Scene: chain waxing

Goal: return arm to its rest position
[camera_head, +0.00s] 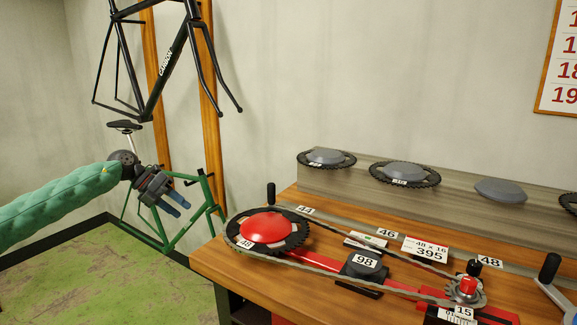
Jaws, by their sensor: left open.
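My left arm, in a green quilted sleeve, reaches in from the left edge. My left gripper (178,207) is open and empty, with its fingers pointing down and to the right. It is in the air left of the workbench (228,271), apart from it, and in front of the green bicycle frame (213,180). My right gripper is not in view. On the bench, a chain (335,233) runs around a large chainring with a red cap (268,227) and a small sprocket (466,289) at the right.
A crank handle (548,268) stands at the right bench edge. A grey ledge (335,182) behind the bench carries chainrings with grey caps (403,170). A black bicycle frame (172,70) hangs by wooden posts (207,100). Green floor (95,285) is open at lower left.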

